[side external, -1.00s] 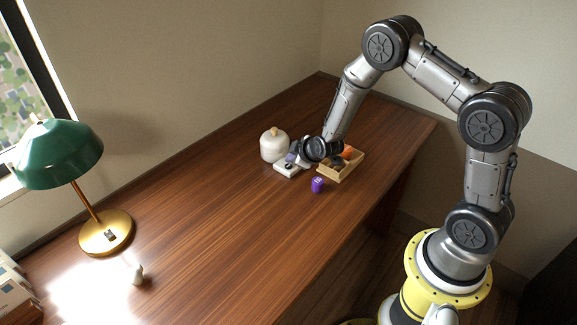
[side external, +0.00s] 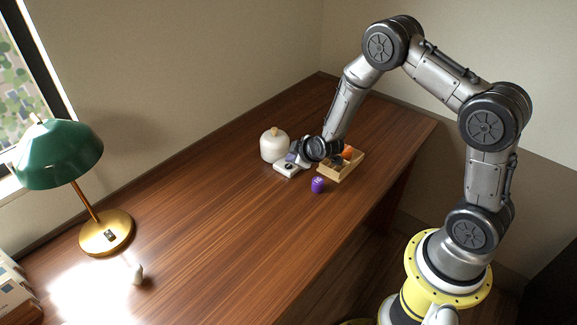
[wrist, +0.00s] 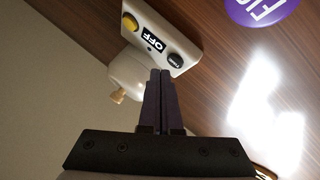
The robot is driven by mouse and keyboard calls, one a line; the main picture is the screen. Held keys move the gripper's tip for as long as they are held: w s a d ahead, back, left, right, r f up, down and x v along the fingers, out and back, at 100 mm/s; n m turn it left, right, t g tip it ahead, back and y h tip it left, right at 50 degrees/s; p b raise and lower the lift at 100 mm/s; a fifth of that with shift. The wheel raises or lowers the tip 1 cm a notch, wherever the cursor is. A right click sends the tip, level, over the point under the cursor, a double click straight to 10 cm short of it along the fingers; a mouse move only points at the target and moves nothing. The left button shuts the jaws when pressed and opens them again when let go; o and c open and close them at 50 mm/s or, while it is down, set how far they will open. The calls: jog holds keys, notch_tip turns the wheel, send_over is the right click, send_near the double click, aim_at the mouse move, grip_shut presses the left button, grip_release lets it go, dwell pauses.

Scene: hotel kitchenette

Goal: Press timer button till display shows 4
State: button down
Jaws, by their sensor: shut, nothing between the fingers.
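The timer is a small white box (side external: 288,170) on the wooden desk. In the wrist view the white timer (wrist: 160,38) has a yellow button (wrist: 130,22) at one end, a dark panel (wrist: 153,42) reading "OFF" in the middle, and a black button (wrist: 175,60) with small lettering at the other end. My gripper (wrist: 161,72) is shut and empty, its fingertips beside the black button in the picture. I cannot tell whether they touch it. In the side view my gripper (side external: 296,156) is over the timer and partly hides it.
A white lidded jar (side external: 273,145) stands behind the timer. A wooden tray (side external: 342,172) with an orange item is to the right, and a purple object (side external: 317,184) is in front. A green lamp (side external: 58,153) stands far left. The desk's middle is clear.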

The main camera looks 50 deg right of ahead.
jog(key=shift+f, duration=0.25)
dwell(0.7)
jog(key=shift+f, duration=0.2)
jog(key=shift+f, duration=0.4)
dwell(0.8)
jog(key=shift+r, duration=0.8)
jog(key=shift+r, duration=2.5)
dwell(0.7)
